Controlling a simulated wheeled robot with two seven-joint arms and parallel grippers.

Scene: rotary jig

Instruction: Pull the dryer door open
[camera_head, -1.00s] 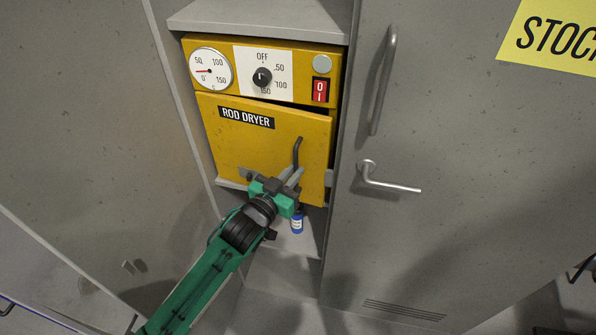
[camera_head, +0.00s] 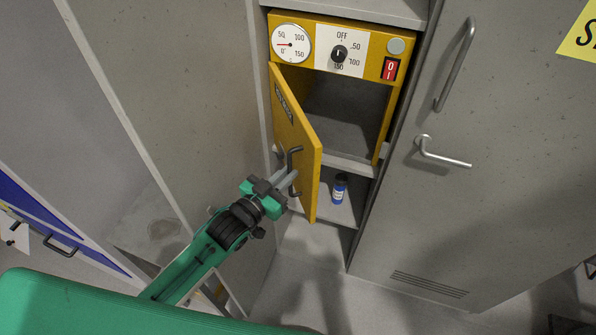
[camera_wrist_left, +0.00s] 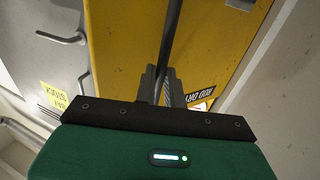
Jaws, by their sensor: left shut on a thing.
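The yellow dryer door (camera_head: 297,150) stands swung open on its left side, and the dark dryer chamber (camera_head: 345,108) shows behind it. Its dark bar handle (camera_head: 291,156) is on the door's outer face. My left gripper (camera_head: 293,177) is shut on the handle's lower part. In the left wrist view, the gripper fingers (camera_wrist_left: 159,86) close around the dark handle bar (camera_wrist_left: 171,40) in front of the yellow door (camera_wrist_left: 215,45). My right gripper is not in view.
The dryer's control panel (camera_head: 340,49) with gauge, knob and red switch is above the opening. A blue bottle (camera_head: 339,190) stands on the shelf below. A grey cabinet door with a lever handle (camera_head: 442,155) is at the right. A grey wall panel is at the left.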

